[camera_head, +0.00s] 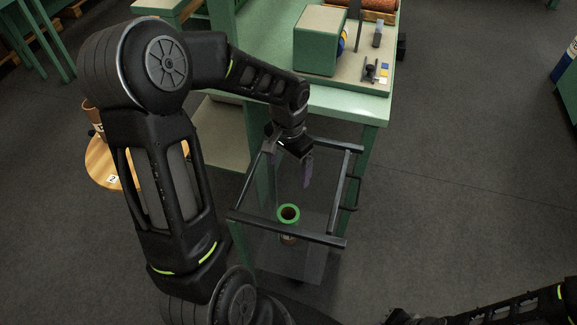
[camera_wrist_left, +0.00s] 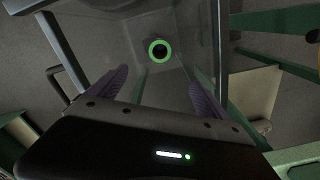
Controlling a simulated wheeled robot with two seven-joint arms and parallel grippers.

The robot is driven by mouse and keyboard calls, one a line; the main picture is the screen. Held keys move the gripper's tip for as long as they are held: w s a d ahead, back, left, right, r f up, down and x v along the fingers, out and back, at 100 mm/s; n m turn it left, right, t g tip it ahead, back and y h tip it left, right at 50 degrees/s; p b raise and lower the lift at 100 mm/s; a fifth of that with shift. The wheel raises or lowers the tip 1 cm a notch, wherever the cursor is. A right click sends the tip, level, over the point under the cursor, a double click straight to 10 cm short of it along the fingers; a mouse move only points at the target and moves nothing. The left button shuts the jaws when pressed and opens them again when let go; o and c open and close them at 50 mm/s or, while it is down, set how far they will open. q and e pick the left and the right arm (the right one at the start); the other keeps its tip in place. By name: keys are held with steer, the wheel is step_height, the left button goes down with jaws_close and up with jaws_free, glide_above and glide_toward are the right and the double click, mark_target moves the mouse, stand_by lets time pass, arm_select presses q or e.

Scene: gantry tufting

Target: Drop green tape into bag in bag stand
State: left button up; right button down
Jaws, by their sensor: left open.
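The green tape (camera_head: 289,213) is a ring seen within the frame of the bag stand (camera_head: 285,235), inside the see-through bag (camera_head: 312,262). I cannot tell whether it is resting or in mid-air. A small brown shape shows just under it. In the left wrist view the tape (camera_wrist_left: 159,50) lies beyond my fingertips, apart from them. My left gripper (camera_head: 291,170) is open and empty above the stand's opening, and its two purple-grey fingers (camera_wrist_left: 158,82) are spread wide in the wrist view. My right gripper does not show; only part of my right arm shows at bottom right.
A green workbench (camera_head: 345,105) stands behind the stand, with a green box (camera_head: 318,40) and small parts on a board. A round wooden stool-like top (camera_head: 103,165) with a brown cylinder is at left.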

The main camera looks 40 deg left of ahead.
arm_select(q)
step_height(320, 180, up, 8)
steer(key=shift+f, duration=0.2)
stand_by(0.8)
